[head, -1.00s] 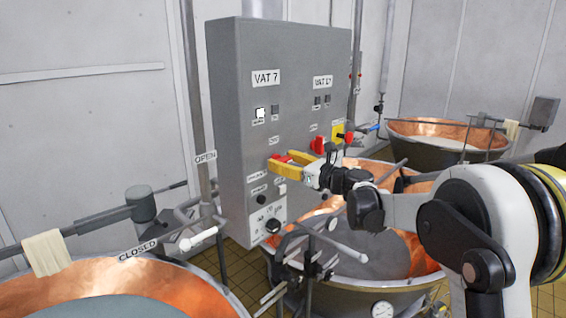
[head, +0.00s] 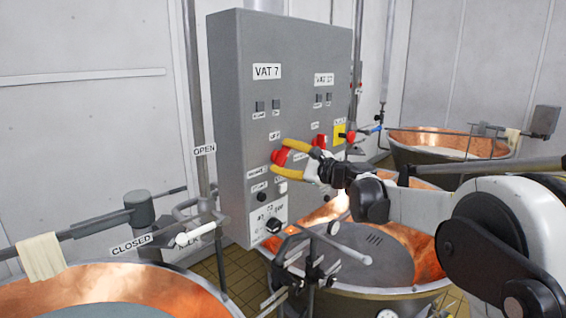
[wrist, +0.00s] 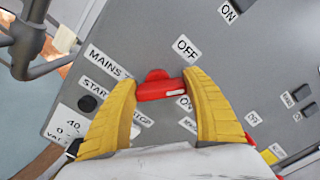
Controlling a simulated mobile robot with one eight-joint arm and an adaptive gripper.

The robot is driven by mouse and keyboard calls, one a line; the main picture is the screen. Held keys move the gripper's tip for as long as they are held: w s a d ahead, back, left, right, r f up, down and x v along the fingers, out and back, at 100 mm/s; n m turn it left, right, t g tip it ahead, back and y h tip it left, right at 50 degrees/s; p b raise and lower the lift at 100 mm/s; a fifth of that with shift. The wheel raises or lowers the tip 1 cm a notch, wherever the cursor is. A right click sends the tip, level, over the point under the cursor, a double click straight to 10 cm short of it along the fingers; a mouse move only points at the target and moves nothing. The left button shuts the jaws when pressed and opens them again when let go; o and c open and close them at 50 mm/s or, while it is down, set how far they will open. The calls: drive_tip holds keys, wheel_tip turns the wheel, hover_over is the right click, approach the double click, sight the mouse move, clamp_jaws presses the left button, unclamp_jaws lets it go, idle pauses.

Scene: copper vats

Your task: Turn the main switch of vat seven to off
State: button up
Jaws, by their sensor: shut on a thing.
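The red main switch of vat seven (head: 279,157) is on the left half of the grey panel (head: 232,90), below the VAT 7 label (head: 267,71). My gripper (head: 282,155) is shut on it, its yellow fingers one above the other in the head view. In the wrist view the red handle (wrist: 160,88) sits between the two fingertips (wrist: 163,84). A MAINS label (wrist: 105,62) is left of it and an OFF label (wrist: 186,48) just above right. Another label below the handle is partly hidden. Both vat seven indicator squares (head: 260,106) look dark.
A second red switch (head: 320,141) and a yellow plate with a red knob (head: 340,135) are to the right on the panel. Below vat seven's switch are a black knob (head: 273,226) and small buttons. Pipes and valve handles stand over the copper vat (head: 420,240) below.

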drive_tip(key=n, duration=0.2)
drive_tip(key=n+b, duration=0.1)
drive_tip(key=n, duration=0.1)
drive_tip(key=shift+s+a+f+n, duration=0.1)
drive_tip(key=shift+f+n, duration=0.05)
drive_tip(key=shift+n, duration=0.15)
drive_tip(key=shift+n+b, duration=0.6)
drive_tip(key=shift+n, duration=0.8)
drive_tip(key=o, duration=1.2)
drive_tip(key=shift+s, duration=0.1)
drive_tip(key=v, duration=1.2)
